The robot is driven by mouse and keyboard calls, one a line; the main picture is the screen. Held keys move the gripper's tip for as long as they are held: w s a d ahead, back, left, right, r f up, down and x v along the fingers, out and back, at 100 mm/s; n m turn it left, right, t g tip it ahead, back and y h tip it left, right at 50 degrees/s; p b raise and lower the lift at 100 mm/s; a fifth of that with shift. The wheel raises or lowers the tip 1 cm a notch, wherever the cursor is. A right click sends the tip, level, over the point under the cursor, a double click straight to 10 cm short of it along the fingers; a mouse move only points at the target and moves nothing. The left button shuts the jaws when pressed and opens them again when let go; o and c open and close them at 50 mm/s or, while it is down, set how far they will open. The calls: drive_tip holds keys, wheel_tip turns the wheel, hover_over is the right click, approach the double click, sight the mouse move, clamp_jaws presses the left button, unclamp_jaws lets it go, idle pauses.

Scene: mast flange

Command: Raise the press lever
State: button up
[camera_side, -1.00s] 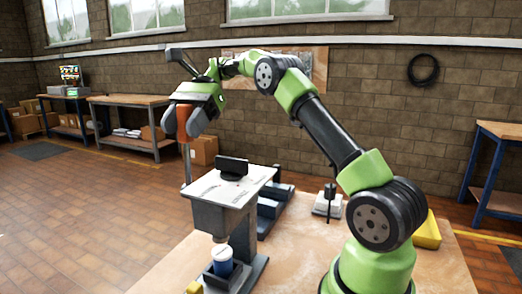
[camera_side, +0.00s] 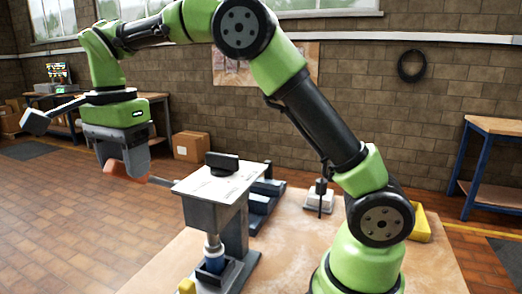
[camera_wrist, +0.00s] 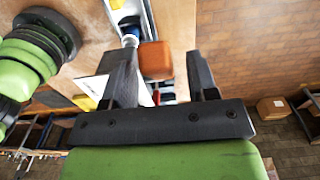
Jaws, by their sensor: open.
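The press (camera_side: 215,215) stands on the table, with a pale top plate and a black block on it. Its lever (camera_side: 160,181) sticks out to the left, close to level, with an orange handle (camera_side: 125,172) at its end. The press ram (camera_side: 213,246) is down at a blue part (camera_side: 215,263) on the base. My gripper (camera_side: 132,160) points down at the handle, its jaws open. In the wrist view the handle (camera_wrist: 155,62) shows between the two dark fingers, nearer the left one. Contact with the fingers cannot be told.
Blue blocks (camera_side: 262,208) stand behind the press. A small yellow piece (camera_side: 187,286) is by the press base. Space left of the table is open floor.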

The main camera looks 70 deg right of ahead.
wheel_tip(320, 180, up, 8)
drive_tip(key=shift+f, duration=0.2)
drive_tip(key=shift+s+d+r+n, duration=0.3)
drive_tip(key=shift+s+r+n, duration=0.15)
drive_tip(key=shift+s+n, duration=0.15)
drive_tip(key=s+d+r+n+t, duration=0.2)
drive_tip(key=s+n+t, duration=0.1)
drive_tip(key=s+n, duration=0.6)
drive_tip(key=s+f+n+t+y, duration=0.1)
drive_tip(key=s+f+n+t, duration=0.1)
drive_tip(key=s, duration=0.3)
drive_tip(key=s+f+n+t+y, duration=0.1)
drive_tip(key=s+f+t, duration=0.1)
drive_tip(key=s+f, duration=0.3)
drive_tip(key=shift+s+d+n, duration=0.15)
drive_tip(key=shift+s+n, duration=0.25)
drive_tip(key=shift+s, duration=0.4)
